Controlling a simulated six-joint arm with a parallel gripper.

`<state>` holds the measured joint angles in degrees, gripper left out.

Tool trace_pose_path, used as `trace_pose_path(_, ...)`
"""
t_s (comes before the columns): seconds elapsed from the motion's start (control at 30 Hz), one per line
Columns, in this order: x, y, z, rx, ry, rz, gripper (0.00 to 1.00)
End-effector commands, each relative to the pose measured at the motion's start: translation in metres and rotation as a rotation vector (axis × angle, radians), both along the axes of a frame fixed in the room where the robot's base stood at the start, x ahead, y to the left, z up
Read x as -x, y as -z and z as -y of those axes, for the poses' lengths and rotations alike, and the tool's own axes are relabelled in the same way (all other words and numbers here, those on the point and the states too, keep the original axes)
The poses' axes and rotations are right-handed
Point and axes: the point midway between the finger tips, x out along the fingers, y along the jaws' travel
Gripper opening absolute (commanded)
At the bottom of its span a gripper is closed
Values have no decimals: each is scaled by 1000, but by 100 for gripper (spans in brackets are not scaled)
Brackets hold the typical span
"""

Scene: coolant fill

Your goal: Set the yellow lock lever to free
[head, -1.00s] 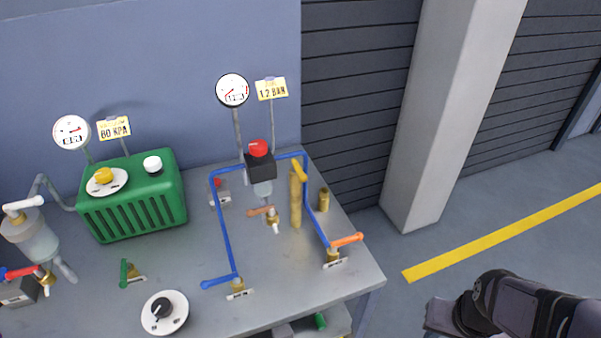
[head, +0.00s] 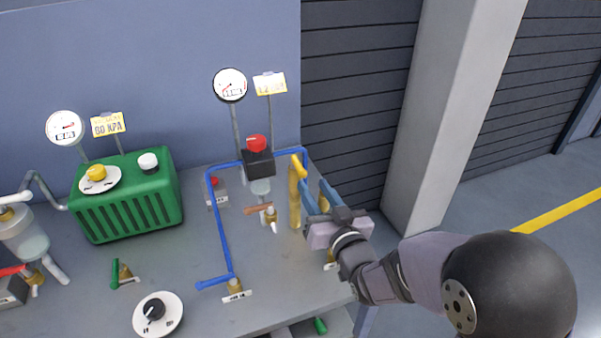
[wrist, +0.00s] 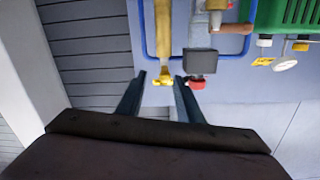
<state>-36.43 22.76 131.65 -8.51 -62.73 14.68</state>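The yellow lock lever (head: 299,166) sits at the top of an upright brass post (head: 294,205) at the right of the bench. In the wrist view the lever (wrist: 160,81) shows between the open fingertips of my gripper (wrist: 160,76), with a gap on both sides. I cannot tell how deep it lies between them.
A blue pipe loop (head: 222,215) runs around the post. A black box with a red knob (head: 257,143) stands left of the lever. The green unit (head: 125,200), gauges (head: 230,84) and a dial (head: 158,314) are farther left. The floor right of the bench is open.

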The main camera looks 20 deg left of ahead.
Motion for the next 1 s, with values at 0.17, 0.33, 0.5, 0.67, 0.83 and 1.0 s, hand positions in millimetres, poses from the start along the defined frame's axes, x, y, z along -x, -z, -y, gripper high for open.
trace_pose_path(0.17, 5, -5, -8, -29, -20, 22, 33)
trace_pose_path(0.33, 2, -6, -11, -28, -19, 22, 33)
trace_pose_path(0.5, -9, -7, -21, -26, -19, 21, 33)
trace_pose_path(0.67, -23, -7, -35, -27, -19, 21, 33)
trace_pose_path(0.83, -36, -7, -49, -26, -19, 21, 33)
trace_pose_path(1.0, -45, -6, -57, -26, -19, 21, 33)
